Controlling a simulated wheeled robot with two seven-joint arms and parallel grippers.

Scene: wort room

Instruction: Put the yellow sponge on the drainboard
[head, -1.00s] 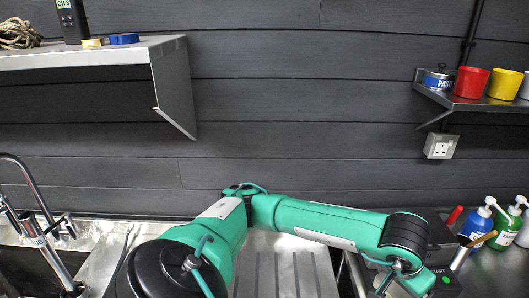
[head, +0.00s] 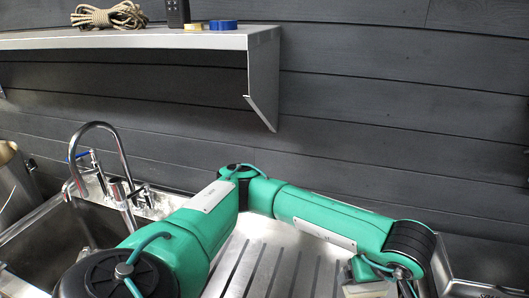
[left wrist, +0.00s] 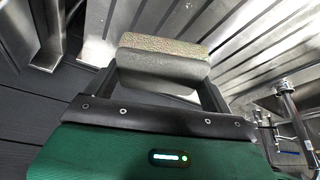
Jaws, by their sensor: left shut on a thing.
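My left gripper (left wrist: 158,88) is shut on the sponge (left wrist: 165,55), which shows in the left wrist view as a block with a speckled dull yellow-brown face and a grey-green face. The sponge is clamped between the two dark fingers. The drainboard (head: 262,262) is a ridged metal surface in the lower middle of the head view, partly hidden behind my green left arm. Its ridges also show beyond the sponge in the left wrist view (left wrist: 235,65). I cannot tell whether the sponge touches it. My right gripper is not in view.
A sink (head: 55,245) with a chrome tap (head: 118,160) lies left of the drainboard. A metal shelf (head: 130,40) with coiled rope (head: 108,17) and tape rolls hangs on the dark wall. A metal box-like thing (head: 485,265) stands at the lower right.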

